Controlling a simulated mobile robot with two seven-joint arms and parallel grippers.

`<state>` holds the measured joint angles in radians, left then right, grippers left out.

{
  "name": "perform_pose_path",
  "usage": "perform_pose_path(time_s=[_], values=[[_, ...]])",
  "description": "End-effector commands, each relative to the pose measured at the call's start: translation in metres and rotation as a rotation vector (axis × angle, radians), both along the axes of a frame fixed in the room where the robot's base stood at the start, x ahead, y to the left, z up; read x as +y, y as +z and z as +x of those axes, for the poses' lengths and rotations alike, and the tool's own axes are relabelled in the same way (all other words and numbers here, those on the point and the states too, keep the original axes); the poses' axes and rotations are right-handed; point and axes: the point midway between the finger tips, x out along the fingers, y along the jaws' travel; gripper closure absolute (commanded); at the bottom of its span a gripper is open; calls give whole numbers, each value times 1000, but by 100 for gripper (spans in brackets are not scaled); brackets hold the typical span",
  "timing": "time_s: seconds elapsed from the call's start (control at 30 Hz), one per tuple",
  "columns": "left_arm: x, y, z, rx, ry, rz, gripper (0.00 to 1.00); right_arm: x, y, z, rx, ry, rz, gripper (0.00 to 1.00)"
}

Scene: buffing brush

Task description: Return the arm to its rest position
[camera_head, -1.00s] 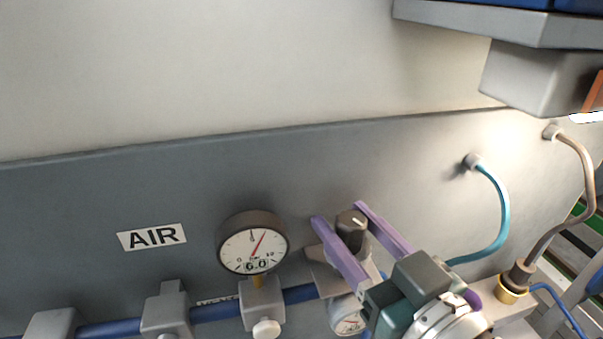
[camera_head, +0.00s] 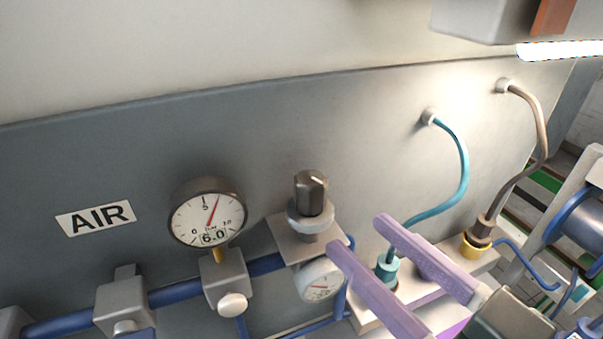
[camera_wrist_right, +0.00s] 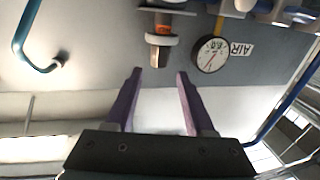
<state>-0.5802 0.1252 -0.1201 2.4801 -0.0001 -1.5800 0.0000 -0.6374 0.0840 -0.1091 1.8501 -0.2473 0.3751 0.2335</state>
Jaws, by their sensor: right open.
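My right gripper (camera_head: 393,262) shows in the head view at the lower right, with two purple fingers spread apart and nothing between them. It is below and to the right of the dark regulator knob (camera_head: 311,192), and apart from it. In the right wrist view the open fingers (camera_wrist_right: 159,75) point at the panel, and the knob (camera_wrist_right: 159,55) shows beyond the fingertips with a gap. My left gripper is in neither view.
A round gauge (camera_head: 208,214) and an AIR label (camera_head: 96,217) are left of the knob. A small gauge (camera_head: 319,280) hangs below it. A blue pipe (camera_head: 176,293) runs along the bottom. A teal hose (camera_head: 461,171) and a brown hose (camera_head: 541,133) curve from the wall at right.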

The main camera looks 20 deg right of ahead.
Motion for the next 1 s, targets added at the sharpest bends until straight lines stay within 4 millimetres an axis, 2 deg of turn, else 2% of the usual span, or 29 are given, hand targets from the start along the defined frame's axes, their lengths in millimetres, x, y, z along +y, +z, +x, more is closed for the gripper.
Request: perform_pose_path(time_s=[0.43,0.57,0.67,0.83,1.0], values=[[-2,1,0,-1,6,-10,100,-3,-2,3,30,-14,-9,46],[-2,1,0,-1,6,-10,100,-13,-15,12,159,-64,-47,46],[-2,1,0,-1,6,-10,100,-24,-29,13,327,-112,-87,46],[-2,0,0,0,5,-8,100,-37,-52,-9,650,-152,-150,46],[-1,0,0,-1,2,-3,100,-41,-61,-49,933,-135,-207,46]])
